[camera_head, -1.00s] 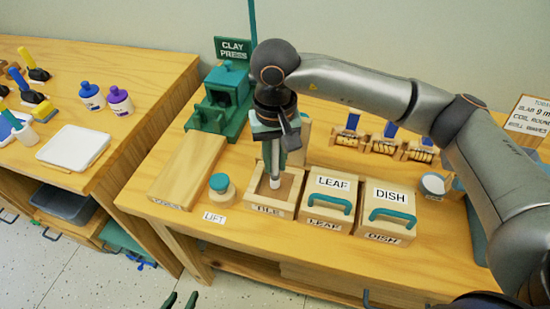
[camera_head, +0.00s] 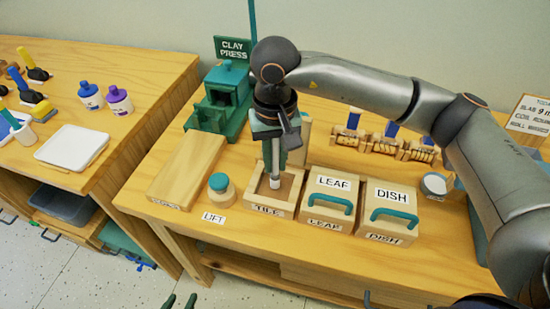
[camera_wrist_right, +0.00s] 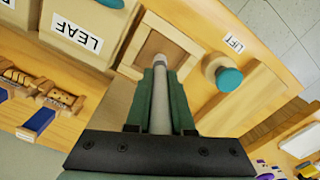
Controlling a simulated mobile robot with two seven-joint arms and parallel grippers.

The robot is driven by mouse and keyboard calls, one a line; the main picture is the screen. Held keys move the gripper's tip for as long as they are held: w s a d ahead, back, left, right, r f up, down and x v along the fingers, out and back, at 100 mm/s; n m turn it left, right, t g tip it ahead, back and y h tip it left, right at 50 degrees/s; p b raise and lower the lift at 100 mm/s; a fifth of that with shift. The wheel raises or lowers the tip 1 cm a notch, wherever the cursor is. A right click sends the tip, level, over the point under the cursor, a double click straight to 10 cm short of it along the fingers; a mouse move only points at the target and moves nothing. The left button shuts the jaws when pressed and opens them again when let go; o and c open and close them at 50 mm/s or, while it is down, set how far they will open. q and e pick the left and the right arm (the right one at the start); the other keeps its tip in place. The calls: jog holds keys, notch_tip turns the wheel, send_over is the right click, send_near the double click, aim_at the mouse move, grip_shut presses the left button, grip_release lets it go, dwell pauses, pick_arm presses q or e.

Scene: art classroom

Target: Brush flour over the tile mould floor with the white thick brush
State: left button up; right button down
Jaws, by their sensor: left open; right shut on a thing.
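The tile mould (camera_head: 292,196) is an open wooden box labelled TILE, near the table's front edge; it also shows in the right wrist view (camera_wrist_right: 187,45). My right gripper (camera_head: 277,152) is above it, shut on the brush (camera_head: 275,165), which points down. The brush's white tip is inside the mould, at or just above its floor; I cannot tell whether it touches. The brush also shows in the right wrist view (camera_wrist_right: 160,98). A small bowl (camera_head: 433,185) of white stuff, perhaps the flour, stands at the right. My left gripper (camera_head: 180,302) is open and empty at the bottom edge.
The closed LEAF mould (camera_head: 329,210) and DISH mould (camera_head: 388,228) stand right of the tile mould. A teal-topped knob (camera_head: 221,189) and a wooden board (camera_head: 187,172) are to its left. The green clay press (camera_head: 222,98) stands behind. Several tools stand behind the moulds.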

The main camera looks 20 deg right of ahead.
jog(key=shift+f+b, duration=0.55)
jog(key=shift+b, duration=0.05)
dwell(0.4)
jog(key=shift+w+a+b, duration=0.15)
jog(key=shift+a+b, duration=0.1)
jog(key=shift+b, duration=0.1)
jog(key=shift+w+a+b, duration=0.15)
jog(key=shift+a+b, duration=0.05)
jog(key=shift+b, duration=0.15)
jog(key=shift+w+a+f, duration=0.1)
jog(key=shift+a, duration=0.05)
jog(key=shift+b, duration=0.35)
jog(key=shift+s+d, duration=0.3)
jog(key=shift+d, duration=0.15)
jog(key=shift+d, duration=0.1)
